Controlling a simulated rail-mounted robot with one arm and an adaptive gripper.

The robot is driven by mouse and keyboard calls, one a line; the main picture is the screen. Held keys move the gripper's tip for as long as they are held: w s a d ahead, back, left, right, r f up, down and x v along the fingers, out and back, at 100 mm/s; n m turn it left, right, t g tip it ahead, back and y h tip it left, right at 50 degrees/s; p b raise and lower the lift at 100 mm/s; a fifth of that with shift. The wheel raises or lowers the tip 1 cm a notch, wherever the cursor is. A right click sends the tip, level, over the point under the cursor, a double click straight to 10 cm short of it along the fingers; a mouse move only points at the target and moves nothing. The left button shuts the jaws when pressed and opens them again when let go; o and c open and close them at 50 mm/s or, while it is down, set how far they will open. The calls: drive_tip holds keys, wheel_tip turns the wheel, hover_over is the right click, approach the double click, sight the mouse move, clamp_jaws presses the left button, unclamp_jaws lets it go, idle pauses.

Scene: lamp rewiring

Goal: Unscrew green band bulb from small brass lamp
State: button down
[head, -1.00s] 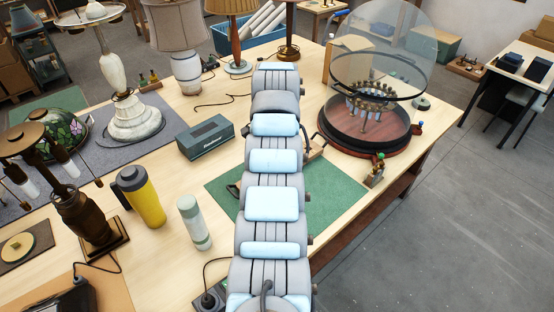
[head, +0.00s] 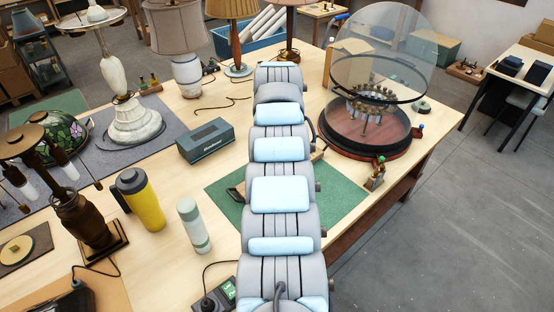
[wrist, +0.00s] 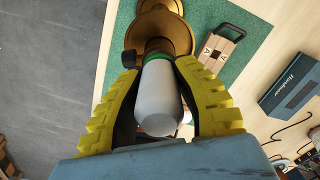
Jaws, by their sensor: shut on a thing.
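In the wrist view, a white bulb (wrist: 160,100) with a green band (wrist: 157,57) at its neck sits at the socket end of the small brass lamp (wrist: 165,30). The lamp stands on the green mat (wrist: 125,50). My gripper (wrist: 157,72) has its yellow fingers on both sides of the bulb, shut on it near the banded end. Whether the bulb's thread is still in the socket cannot be told. In the head view my arm hides the gripper, the bulb and the small brass lamp.
A dark teal box (head: 205,141) lies left of the green mat (head: 335,190). A wooden block with a black handle (wrist: 217,45) is close to the lamp. A glass dome (head: 375,70) stands right of my arm. A yellow mug (head: 142,200) and a pale bottle (head: 194,226) stand left.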

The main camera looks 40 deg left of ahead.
drive_tip(key=shift+n, duration=1.3)
drive_tip(key=n+p, duration=0.1)
drive_tip(key=n, duration=0.2)
drive_tip(key=shift+n, duration=0.3)
drive_tip(key=shift+r, duration=1.05)
drive_tip(key=shift+r, duration=0.1)
drive_tip(key=shift+r+p, duration=0.75)
drive_tip(key=shift+r, duration=0.7)
